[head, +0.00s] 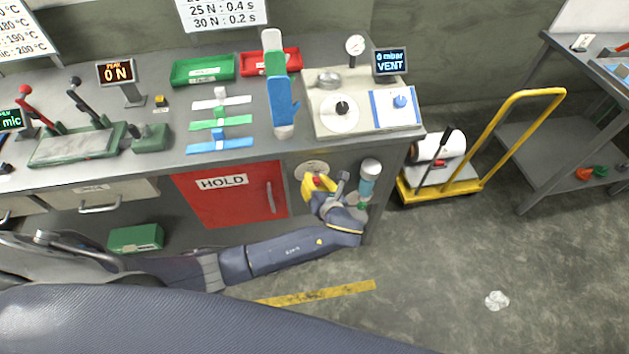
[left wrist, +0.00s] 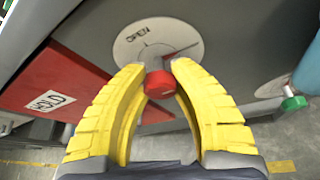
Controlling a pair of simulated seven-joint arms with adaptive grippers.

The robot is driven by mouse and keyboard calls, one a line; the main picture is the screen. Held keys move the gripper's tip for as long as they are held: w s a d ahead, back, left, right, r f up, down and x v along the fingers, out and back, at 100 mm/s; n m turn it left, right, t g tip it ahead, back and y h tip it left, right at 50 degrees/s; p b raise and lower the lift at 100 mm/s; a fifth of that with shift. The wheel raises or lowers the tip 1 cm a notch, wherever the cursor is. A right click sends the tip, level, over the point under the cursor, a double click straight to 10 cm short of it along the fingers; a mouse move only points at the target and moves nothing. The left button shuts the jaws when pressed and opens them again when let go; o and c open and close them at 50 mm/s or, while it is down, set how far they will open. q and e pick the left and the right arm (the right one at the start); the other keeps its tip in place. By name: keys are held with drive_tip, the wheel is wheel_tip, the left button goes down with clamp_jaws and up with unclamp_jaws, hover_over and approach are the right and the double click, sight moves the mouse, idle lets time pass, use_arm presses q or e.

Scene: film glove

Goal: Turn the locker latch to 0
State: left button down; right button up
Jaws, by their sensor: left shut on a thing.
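The locker latch is a red knob (left wrist: 158,84) on a round pale dial plate (left wrist: 135,40) fixed to the grey cabinet front. The plate (head: 309,166) carries the word OPEN and thin marks, one reddish line running to the right; I cannot read any 0. My left gripper (head: 318,182), with yellow fingers, also fills the left wrist view (left wrist: 159,72). Its fingertips are shut on the knob, one on each side. The red locker door (head: 230,210), labelled HOLD, stands left of the dial and looks closed. My right gripper is out of view.
A blue-and-white cylinder (head: 368,182) with a green knob hangs close right of the dial. A workbench (head: 150,160) with trays and gauges lies above. A yellow cart (head: 440,185) stands to the right. The floor in front is mostly clear.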

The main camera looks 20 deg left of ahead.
use_arm(q)
drive_tip(key=n+h, duration=0.2)
drive_tip(key=n, duration=0.1)
drive_tip(key=shift+s+a+t, duration=0.1)
drive_tip(key=shift+t, duration=0.3)
drive_tip(key=n+t+h, duration=0.1)
drive_tip(key=n+h, duration=0.1)
drive_tip(key=n, duration=0.1)
drive_tip(key=n+t+h, duration=0.1)
drive_tip(key=n, duration=0.2)
drive_tip(key=shift+a+n+t+h, duration=0.1)
drive_tip(key=shift+n+t+h, duration=0.75)
drive_tip(key=shift+n, duration=0.75)
drive_tip(key=c, duration=1)
unclamp_jaws()
drive_tip(key=shift+f, duration=0.1)
drive_tip(key=s+d+r, duration=0.1)
drive_tip(key=s+r, duration=0.1)
drive_tip(key=s, duration=0.9)
drive_tip(key=shift+s+d, duration=0.15)
drive_tip(key=shift+s, duration=0.25)
drive_tip(key=shift+n, duration=0.3)
